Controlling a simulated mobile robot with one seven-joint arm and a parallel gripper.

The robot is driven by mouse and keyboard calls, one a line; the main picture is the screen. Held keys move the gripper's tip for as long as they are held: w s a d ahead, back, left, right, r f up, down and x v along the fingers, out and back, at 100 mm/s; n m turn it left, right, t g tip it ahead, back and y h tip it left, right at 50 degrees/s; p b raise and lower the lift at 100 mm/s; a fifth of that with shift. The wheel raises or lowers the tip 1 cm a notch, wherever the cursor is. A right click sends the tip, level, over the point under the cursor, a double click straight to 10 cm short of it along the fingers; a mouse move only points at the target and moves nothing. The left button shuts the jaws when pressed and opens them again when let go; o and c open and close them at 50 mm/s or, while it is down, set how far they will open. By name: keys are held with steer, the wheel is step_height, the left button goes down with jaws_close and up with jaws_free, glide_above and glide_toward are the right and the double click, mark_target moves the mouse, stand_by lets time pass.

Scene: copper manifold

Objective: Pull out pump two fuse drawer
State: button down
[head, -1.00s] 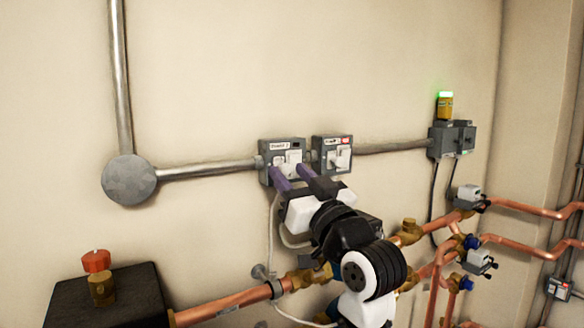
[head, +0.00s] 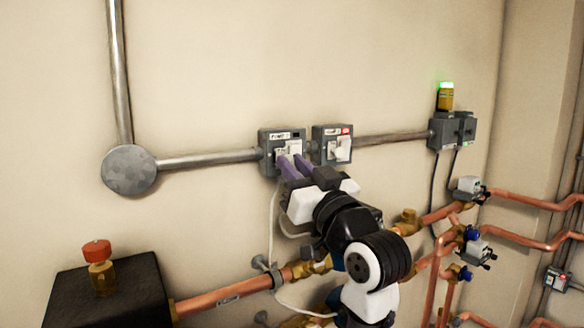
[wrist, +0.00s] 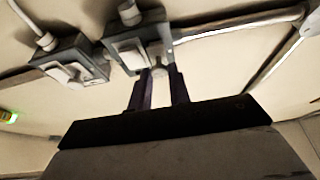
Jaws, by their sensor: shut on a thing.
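A grey switch box (head: 268,155) on the wall has a label that seems to read PUMP 2 and a white front plate (head: 290,148). I cannot tell whether the drawer is out at all.
A second box (head: 332,132) with a white switch and red mark sits just right. A grey box (head: 449,134) under a green-lit lamp (head: 446,97) is farther right. Copper pipes (head: 230,299) run below my arm; a white cable (head: 275,215) hangs under the first box.

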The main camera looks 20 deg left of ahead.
steer(key=shift+s+d, duration=0.7)
steer(key=shift+d, duration=0.2)
steer(key=shift+a, duration=0.1)
steer(key=c, duration=1.7)
jaws_free()
steer(key=shift+c, duration=0.2)
steer(key=o, duration=0.4)
steer(key=shift+d, duration=0.2)
steer(key=shift+o, duration=0.2)
steer(key=shift+a, duration=0.1)
steer(key=b+v, duration=0.5)
steer(key=v, duration=0.9)
steer(key=shift+f, duration=0.1)
